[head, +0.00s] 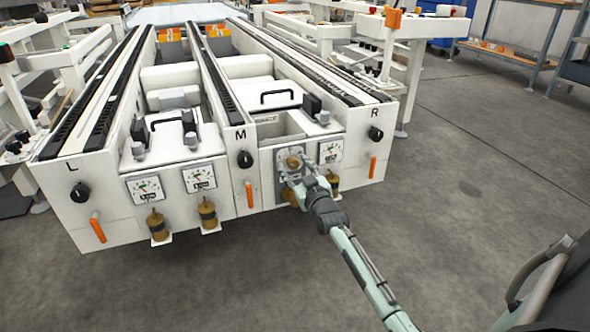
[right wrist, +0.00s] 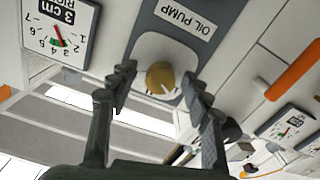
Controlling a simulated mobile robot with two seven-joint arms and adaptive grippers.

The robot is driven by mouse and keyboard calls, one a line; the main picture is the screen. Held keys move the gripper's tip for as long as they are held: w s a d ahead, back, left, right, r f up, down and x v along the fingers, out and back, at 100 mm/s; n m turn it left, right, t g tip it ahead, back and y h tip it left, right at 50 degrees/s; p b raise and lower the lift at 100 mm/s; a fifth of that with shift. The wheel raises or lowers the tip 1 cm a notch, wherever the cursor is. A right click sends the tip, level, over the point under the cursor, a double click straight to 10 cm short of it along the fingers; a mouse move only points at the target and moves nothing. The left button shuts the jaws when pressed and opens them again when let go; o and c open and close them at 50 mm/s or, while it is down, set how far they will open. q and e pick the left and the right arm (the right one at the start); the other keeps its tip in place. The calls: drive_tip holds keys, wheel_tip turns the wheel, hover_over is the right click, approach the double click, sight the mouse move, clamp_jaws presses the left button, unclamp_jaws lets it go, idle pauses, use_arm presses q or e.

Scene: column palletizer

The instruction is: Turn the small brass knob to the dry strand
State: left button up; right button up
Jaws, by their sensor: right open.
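The small brass knob (right wrist: 158,78) sits on a pale plate under an upside-down "OIL PUMP" label (right wrist: 185,15) in the right wrist view. A white pointer mark on it faces the lower right there. In the head view the knob (head: 293,161) is on a grey panel (head: 283,166) at the machine's front, between M and R. My right gripper (head: 303,178) is in front of this panel. In the right wrist view its open fingers (right wrist: 157,83) stand on either side of the knob; contact cannot be told. My left gripper is not in view.
Strands L, M and R have black knobs (head: 80,192) and orange handles (head: 98,230). Gauges (head: 145,189) and brass-coloured cups (head: 157,224) line the front. Another gauge (head: 330,152) is close right of the brass knob. The floor (head: 480,230) at right is clear.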

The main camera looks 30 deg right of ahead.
clamp_jaws()
idle(0.3)
